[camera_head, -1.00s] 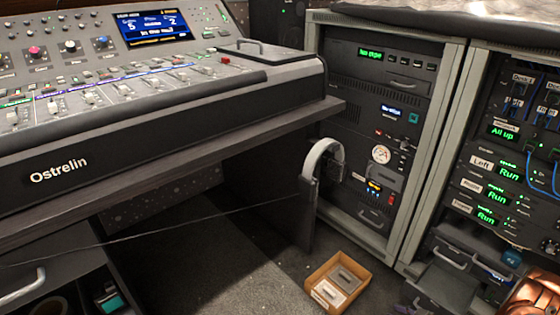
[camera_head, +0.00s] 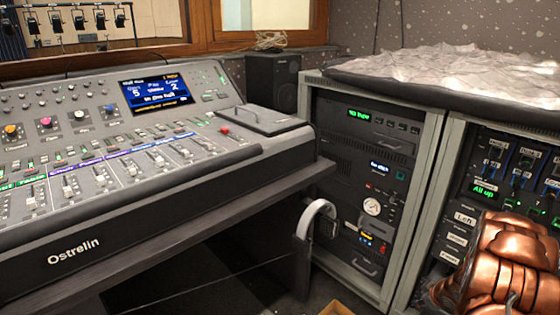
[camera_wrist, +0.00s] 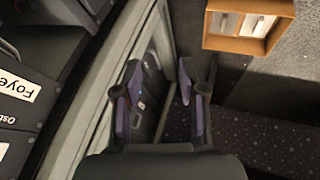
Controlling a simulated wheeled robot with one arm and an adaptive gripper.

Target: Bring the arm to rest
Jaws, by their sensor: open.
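My gripper (camera_wrist: 157,92) shows in the wrist view with its two fingers apart and nothing between them. It hangs over the floor beside a grey rack frame (camera_wrist: 100,105). In the head view the copper-coloured part of my arm is at the lower right, in front of the right rack (camera_head: 462,190); my gripper is out of that view. The lighting desk (camera_head: 150,205) marked Ostrelin stands at the left with its faders and lit screen (camera_head: 157,92).
A wooden box (camera_wrist: 245,25) with pale items lies on the floor near the fingers. The left rack (camera_head: 428,165) stands right of the desk, with headphones (camera_head: 318,212) hanging between. Crumpled pale sheeting (camera_head: 460,75) covers the rack tops. A speaker (camera_head: 272,82) stands behind the desk.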

